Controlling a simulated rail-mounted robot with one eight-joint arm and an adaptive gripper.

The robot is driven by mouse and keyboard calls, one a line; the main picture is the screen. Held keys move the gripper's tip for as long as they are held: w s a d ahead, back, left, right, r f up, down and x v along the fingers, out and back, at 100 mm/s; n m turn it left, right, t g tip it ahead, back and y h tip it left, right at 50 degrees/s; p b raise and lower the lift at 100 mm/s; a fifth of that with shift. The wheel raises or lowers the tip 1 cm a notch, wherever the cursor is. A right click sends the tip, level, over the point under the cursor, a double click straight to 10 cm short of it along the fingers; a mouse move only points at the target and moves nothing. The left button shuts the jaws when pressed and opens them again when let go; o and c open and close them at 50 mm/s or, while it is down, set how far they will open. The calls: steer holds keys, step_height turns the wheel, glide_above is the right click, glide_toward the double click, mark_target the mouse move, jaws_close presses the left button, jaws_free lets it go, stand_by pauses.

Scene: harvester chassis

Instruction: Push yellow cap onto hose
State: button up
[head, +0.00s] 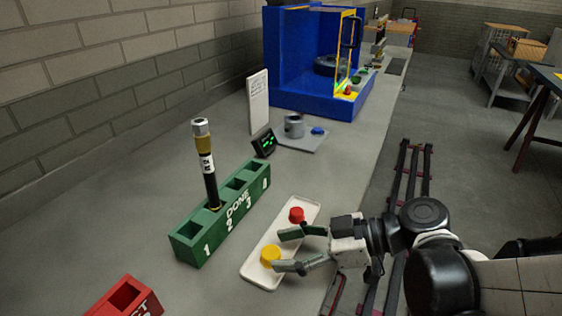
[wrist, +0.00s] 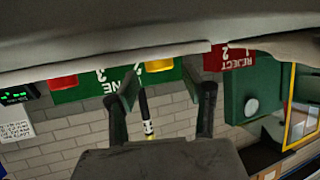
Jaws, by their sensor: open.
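The yellow cap (head: 270,256) sits on the white tray (head: 257,277), near its front-left end. It also shows in the wrist view (wrist: 158,66), seen between the fingers. The hose (head: 209,182) stands upright in slot 2 of the green DONE rack (head: 225,228), with a brass collar and silver end on top. Its black body also shows in the wrist view (wrist: 147,108). My gripper (head: 281,252) is open and empty, its fingertips over the tray beside the yellow cap. Whether the fingers touch the cap cannot be told.
A red cap (head: 296,215) lies on the same tray, close to one finger. A red REJECT rack (head: 128,298) is at the front left. A grey plate (head: 300,141) with a fixture and a small display (head: 265,143) stand farther back. The slots beside the hose look empty.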

mark_target(273, 252)
steer(key=shift+b+x, duration=0.35)
steer(key=shift+x, duration=1.55)
steer(key=c, duration=0.6)
